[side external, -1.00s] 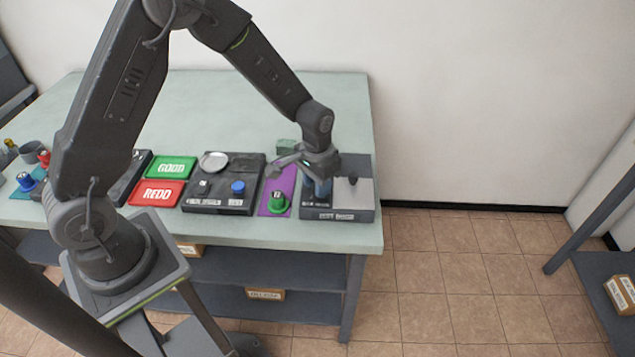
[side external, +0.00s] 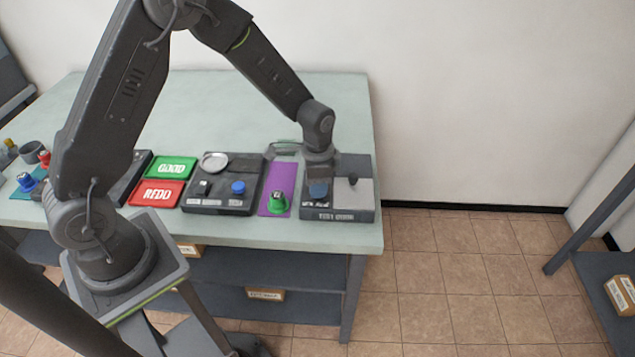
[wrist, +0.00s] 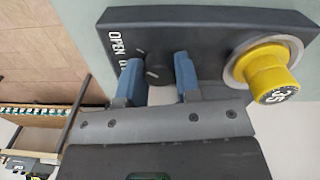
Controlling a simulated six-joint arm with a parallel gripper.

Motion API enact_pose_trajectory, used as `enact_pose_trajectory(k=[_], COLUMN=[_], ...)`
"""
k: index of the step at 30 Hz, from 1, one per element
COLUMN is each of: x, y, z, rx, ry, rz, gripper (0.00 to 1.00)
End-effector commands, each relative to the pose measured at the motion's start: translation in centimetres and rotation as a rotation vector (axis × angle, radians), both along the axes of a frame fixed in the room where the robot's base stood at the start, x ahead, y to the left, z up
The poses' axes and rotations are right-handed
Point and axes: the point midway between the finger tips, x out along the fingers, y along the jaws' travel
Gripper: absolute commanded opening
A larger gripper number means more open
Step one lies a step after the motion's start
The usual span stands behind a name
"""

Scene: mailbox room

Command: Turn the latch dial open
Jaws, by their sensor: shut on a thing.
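The latch dial (wrist: 156,62) is dark and round, on the face of a dark box (wrist: 200,17) with white "OPEN" lettering beside it in the wrist view. My gripper (wrist: 158,72) has its blue fingers on either side of the dial and is shut on it. Part of the dial is hidden by the fingers. In the side view my gripper (side external: 319,188) points down over the left part of the dark box (side external: 338,215) at the table's right end, and the dial is hidden there.
A yellow knob marked "35" (wrist: 268,72) stands on the box close to the right finger. In the side view a green knob (side external: 278,203) sits on a purple mat (side external: 268,208) just left of the box. Open table lies behind.

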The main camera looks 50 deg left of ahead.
Motion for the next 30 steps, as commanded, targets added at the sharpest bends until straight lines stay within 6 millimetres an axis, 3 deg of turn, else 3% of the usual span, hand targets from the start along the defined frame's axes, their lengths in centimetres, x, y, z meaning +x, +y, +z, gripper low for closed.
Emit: enact_pose_trajectory(k=[12, 13, 16, 25, 30], x=[0.1, 0.1, 0.1, 0.0, 0.1], y=[0.0, 0.0, 0.0, 0.0, 0.0], z=[0.0, 0.0, 0.0, 0.4, 2.8], rx=[0.000, 0.000, 0.000, 0.000, 0.000], ry=[-0.002, -0.002, -0.002, -0.001, -0.006], rz=[-0.008, -0.008, -0.008, -0.007, -0.007], gripper=[0.08, 0.33, 0.42, 0.42, 0.42])
